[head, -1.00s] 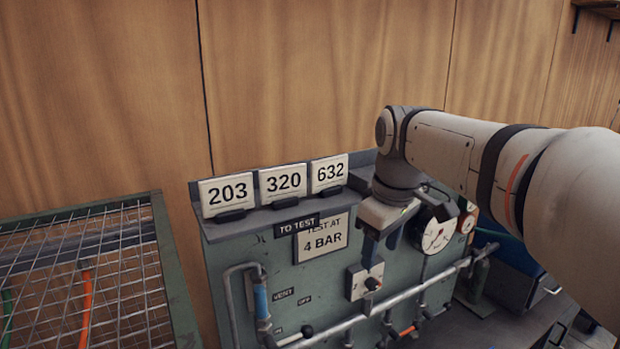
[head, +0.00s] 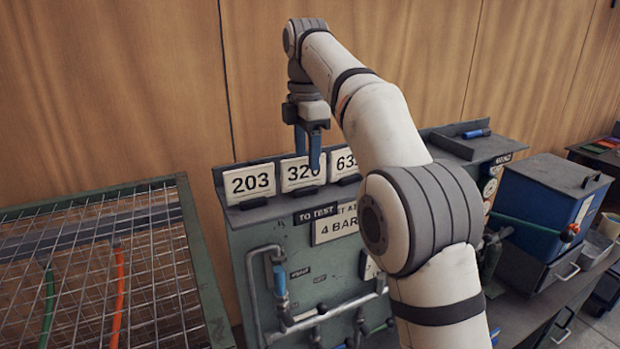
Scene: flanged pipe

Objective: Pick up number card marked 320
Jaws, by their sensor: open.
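The number card marked 320 (head: 296,174) stands upright in a dark holder on the ledge on top of the green test bench, between two other cards. My gripper (head: 308,150) points down at the top of this card, with its blue fingers apart. One finger overlaps the right part of the card in the picture and hides some of its last digit. I cannot tell whether the fingers touch the card. The card rests in its holder.
Card 203 (head: 249,183) stands close on the left, and card 632 (head: 344,163) close on the right, partly hidden by my arm. A wire-mesh cage (head: 100,270) is at left. A blue box (head: 552,205) is at right. The wooden wall (head: 120,90) rises behind.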

